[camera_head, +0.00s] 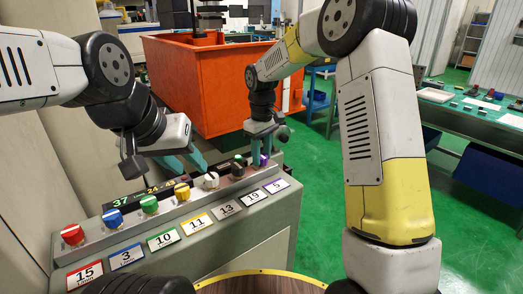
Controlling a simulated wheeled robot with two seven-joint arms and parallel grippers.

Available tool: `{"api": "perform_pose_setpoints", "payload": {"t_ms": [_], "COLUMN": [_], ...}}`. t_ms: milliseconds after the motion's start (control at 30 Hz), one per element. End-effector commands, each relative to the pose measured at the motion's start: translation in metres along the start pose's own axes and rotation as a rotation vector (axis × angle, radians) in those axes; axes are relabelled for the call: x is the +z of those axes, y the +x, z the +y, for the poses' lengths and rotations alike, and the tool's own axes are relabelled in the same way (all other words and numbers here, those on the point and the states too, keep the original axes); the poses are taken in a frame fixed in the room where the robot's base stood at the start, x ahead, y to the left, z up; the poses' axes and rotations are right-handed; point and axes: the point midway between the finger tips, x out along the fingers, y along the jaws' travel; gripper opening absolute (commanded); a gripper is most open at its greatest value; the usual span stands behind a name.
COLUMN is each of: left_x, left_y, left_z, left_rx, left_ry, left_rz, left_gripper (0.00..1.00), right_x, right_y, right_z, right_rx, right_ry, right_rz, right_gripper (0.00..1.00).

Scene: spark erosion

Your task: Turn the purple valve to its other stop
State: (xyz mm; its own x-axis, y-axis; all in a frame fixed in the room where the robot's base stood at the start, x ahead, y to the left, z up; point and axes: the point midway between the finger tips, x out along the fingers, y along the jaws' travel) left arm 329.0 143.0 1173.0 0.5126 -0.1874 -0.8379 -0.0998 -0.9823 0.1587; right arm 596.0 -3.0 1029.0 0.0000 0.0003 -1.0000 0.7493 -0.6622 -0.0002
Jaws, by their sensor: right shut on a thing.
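The purple valve (264,160) is at the far right end of a row of coloured knobs on the grey control panel. Only a little purple shows between the fingers of my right gripper (261,156). That gripper points down and is shut on the valve from above. The valve's exact angle is hidden by the fingers. A white label reading 5 (276,186) sits in front of it. My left gripper (184,164) is over the back of the panel, left of the valve, with its teal fingers apart and nothing between them.
A display (130,197) stands behind. An orange tank (205,90) is beyond.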

Motion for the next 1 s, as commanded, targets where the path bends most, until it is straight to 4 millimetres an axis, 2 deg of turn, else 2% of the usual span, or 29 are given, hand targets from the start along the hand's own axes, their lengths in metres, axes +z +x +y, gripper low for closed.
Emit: {"api": "perform_pose_setpoints", "payload": {"t_ms": [167, 200, 267, 300, 667, 1000], "left_x": [0.0, 0.0, 0.0, 0.0, 0.0, 0.0], "left_y": [0.0, 0.0, 0.0, 0.0, 0.0, 0.0], "left_z": [0.0, 0.0, 0.0, 0.0, 0.0, 0.0], "left_rx": [0.0, 0.0, 0.0, 0.0, 0.0, 0.0], "left_ry": [0.0, 0.0, 0.0, 0.0, 0.0, 0.0], "left_rz": [0.0, 0.0, 0.0, 0.0, 0.0, 0.0], "left_gripper": [0.36, 0.36, 0.36, 0.36, 0.36, 0.36], "right_x": [0.0, 0.0, 0.0, 0.0, 0.0, -0.001], "right_y": [-0.001, -0.001, -0.001, -0.001, -0.005, -0.06], "right_z": [0.001, 0.001, 0.001, 0.001, 0.001, 0.001], "right_rx": [0.003, 0.003, 0.002, 0.002, 0.001, 0.002], "right_ry": [0.0, 0.0, 0.0, 0.0, 0.001, 0.002], "right_rz": [0.002, 0.002, 0.001, 0.001, 0.001, 0.003], "right_gripper": [0.0, 0.44, 0.56, 0.58, 0.58, 0.58]}}
